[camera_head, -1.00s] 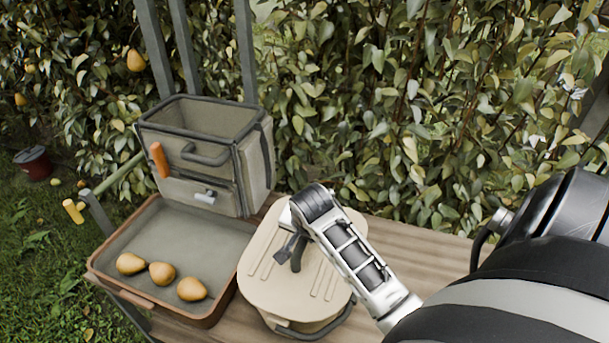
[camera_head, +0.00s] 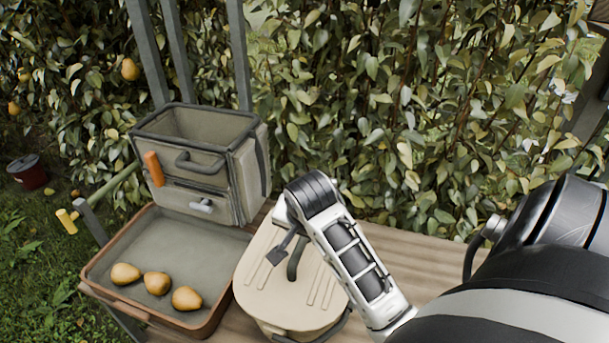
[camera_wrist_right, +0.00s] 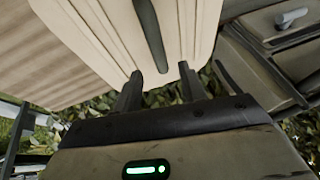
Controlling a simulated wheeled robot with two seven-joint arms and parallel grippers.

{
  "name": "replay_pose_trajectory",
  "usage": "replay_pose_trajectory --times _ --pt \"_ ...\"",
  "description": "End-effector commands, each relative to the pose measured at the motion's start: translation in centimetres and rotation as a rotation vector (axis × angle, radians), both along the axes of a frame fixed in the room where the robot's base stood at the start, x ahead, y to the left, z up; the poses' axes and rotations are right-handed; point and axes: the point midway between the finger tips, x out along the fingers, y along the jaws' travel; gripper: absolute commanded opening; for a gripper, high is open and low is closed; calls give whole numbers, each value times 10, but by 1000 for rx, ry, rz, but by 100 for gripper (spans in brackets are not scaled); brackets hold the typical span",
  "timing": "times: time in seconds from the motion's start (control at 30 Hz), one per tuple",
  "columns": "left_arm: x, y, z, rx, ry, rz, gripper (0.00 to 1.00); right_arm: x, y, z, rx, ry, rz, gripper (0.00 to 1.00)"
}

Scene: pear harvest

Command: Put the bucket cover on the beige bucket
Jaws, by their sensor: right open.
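The beige bucket cover (camera_head: 262,292) has grooves and a dark handle strip across its top. It lies on top of the beige bucket (camera_head: 298,335), whose side shows only below the cover's near edge. I cannot tell whether the rim is fully seated all round. My right gripper (camera_head: 283,250) is above the cover, by the handle. In the right wrist view the right gripper (camera_wrist_right: 159,88) has its fingers apart, with the cover (camera_wrist_right: 95,30) and its dark handle (camera_wrist_right: 150,38) beyond the fingertips. Nothing is between the fingers. My left gripper is not in view.
A brown-rimmed tray (camera_head: 95,287) with three pears (camera_head: 157,283) stands left of the bucket. A grey-beige bag (camera_head: 245,180) stands behind the tray. The wooden table (camera_head: 415,260) is bare to the right. A leafy hedge (camera_head: 400,110) rises behind.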

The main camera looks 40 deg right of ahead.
Motion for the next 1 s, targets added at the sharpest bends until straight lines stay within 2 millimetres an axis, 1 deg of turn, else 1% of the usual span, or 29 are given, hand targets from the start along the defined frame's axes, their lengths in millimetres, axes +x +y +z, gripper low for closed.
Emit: replay_pose_trajectory --times 0.03,0.1,0.2,0.3,0.43,1.0 --pt "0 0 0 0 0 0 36 -2 3 11 1 -6 0 41" --pt "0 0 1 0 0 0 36 -7 6 22 2 -5 -1 41" --pt "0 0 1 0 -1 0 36 -12 10 34 1 -3 0 41" --pt "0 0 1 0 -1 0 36 -15 12 41 0 -2 0 41" --pt "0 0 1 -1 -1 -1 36 -17 12 44 0 1 -1 41" --pt "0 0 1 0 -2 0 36 -17 13 44 1 1 -1 41"
